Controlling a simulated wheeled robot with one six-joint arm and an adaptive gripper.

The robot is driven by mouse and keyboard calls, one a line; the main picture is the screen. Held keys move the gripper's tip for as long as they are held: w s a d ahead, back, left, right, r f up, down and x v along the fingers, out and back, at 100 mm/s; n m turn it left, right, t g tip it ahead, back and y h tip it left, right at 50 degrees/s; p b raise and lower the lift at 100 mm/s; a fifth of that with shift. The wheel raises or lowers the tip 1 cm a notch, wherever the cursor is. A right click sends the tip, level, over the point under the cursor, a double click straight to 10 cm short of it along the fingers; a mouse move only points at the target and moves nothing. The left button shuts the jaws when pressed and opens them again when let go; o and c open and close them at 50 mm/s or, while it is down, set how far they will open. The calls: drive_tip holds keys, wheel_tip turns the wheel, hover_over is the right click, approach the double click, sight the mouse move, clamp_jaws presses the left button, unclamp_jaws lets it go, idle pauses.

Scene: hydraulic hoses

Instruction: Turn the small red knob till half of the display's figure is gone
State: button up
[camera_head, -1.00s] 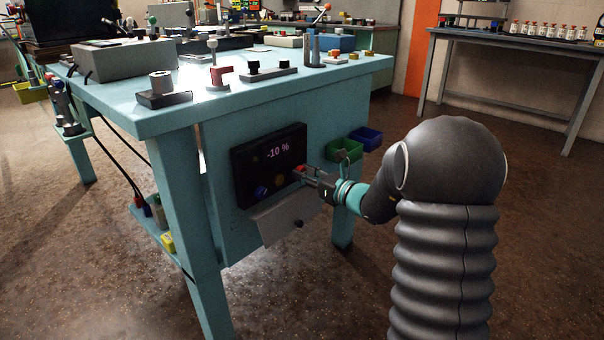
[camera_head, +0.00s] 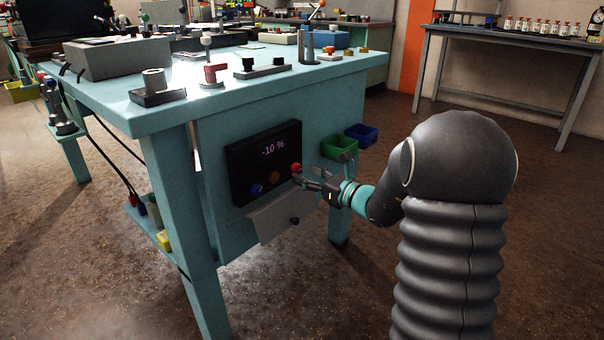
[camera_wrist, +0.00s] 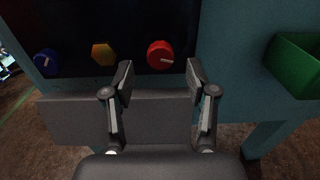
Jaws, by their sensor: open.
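The black display panel (camera_head: 264,160) on the side of the turquoise bench reads "-10 %". The small red knob (camera_head: 296,168) sits at its lower right. In the wrist view the red knob (camera_wrist: 161,55) shows a pale pointer line aimed to the right. A yellow knob (camera_wrist: 103,53) and a blue knob (camera_wrist: 46,62) sit to its left. My gripper (camera_head: 300,179) is just in front of the panel by the red knob. In the wrist view my gripper (camera_wrist: 160,78) is open and empty, its fingers on either side below the knob, apart from it.
A grey plate (camera_head: 287,219) juts out under the panel, below my gripper. A green bin (camera_head: 338,147) and a blue bin (camera_head: 361,133) hang to the right on the bench. The bench top (camera_head: 225,86) carries several fittings.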

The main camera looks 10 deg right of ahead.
drive_tip(key=v, duration=0.9)
drive_tip(key=shift+s+d, duration=0.15)
drive_tip(key=shift+d, duration=0.05)
drive_tip(key=s+a+f+n+g+h, duration=0.1)
drive_tip(key=s+a+f+n+g, duration=0.4)
drive_tip(key=s+n, duration=0.3)
drive_tip(key=s+a+f+n+g+h, duration=0.15)
drive_tip(key=s+f+n+g, duration=0.25)
drive_tip(key=s+n+g, duration=0.4)
drive_tip(key=s+d+r+n+h+p, duration=0.1)
drive_tip(key=s+r+n+h, duration=0.2)
drive_tip(key=s+n+h, duration=0.45)
drive_tip(key=s+a+r+n+t+p, duration=0.1)
drive_tip(key=s+a+r+n+t, duration=0.1)
drive_tip(key=s+r+n+t, duration=0.2)
drive_tip(key=s+r+n, duration=0.1)
drive_tip(key=s+r, duration=0.2)
drive_tip(key=r, duration=0.1)
drive_tip(key=shift+r+h, duration=0.15)
drive_tip(key=shift+h, duration=0.15)
